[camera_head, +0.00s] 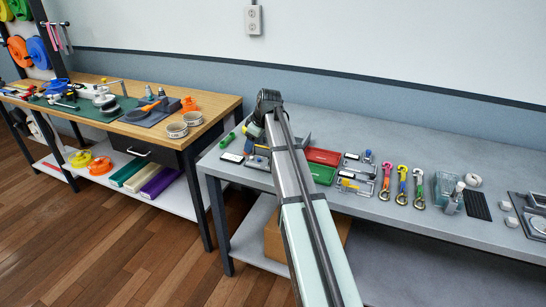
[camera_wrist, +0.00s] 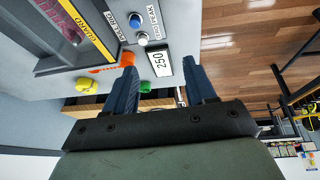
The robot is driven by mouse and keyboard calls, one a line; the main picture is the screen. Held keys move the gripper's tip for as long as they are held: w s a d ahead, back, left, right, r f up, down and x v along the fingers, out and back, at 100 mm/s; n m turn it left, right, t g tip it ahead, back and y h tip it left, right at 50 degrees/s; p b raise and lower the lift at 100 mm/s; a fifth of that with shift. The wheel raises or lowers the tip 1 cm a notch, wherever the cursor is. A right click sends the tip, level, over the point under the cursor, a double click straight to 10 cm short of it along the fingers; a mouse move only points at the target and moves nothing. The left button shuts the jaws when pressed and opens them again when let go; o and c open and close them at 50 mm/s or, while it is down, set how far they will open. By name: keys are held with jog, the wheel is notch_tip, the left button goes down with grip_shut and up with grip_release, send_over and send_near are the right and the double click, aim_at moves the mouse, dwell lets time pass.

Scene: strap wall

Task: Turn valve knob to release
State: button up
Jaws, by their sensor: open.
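In the wrist view, my gripper (camera_wrist: 159,66) is open, its two dark blue fingers wide apart with nothing between them. Beyond them is a light grey panel with an orange knob (camera_wrist: 128,59), partly behind the left fingertip. A yellow knob (camera_wrist: 87,85) lies left of the fingers, and a green knob (camera_wrist: 148,86) shows low in the gap between them. No legible label tells me which one is the valve knob. In the head view, my arm hides most of the panel and gripper at the bench's left end.
On the panel are a blue button (camera_wrist: 135,20), a white button (camera_wrist: 143,38) and a yellow GUARD strip (camera_wrist: 88,28). The grey bench (camera_head: 470,230) holds a red tray (camera_head: 323,156), a green tray (camera_head: 322,174) and several colored straps right of my arm. A wooden bench (camera_head: 218,103) stands left.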

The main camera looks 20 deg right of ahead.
jog(key=s+d+r, duration=0.3)
jog(key=d, duration=0.2)
jog(key=s+d+r, duration=0.3)
jog(key=d, duration=0.3)
jog(key=shift+g+y, duration=0.4)
jog(key=x, duration=1.3)
jog(key=shift+w+a+f, duration=0.15)
jog(key=shift+w+f, duration=0.05)
jog(key=shift+f, duration=0.15)
grip_shut()
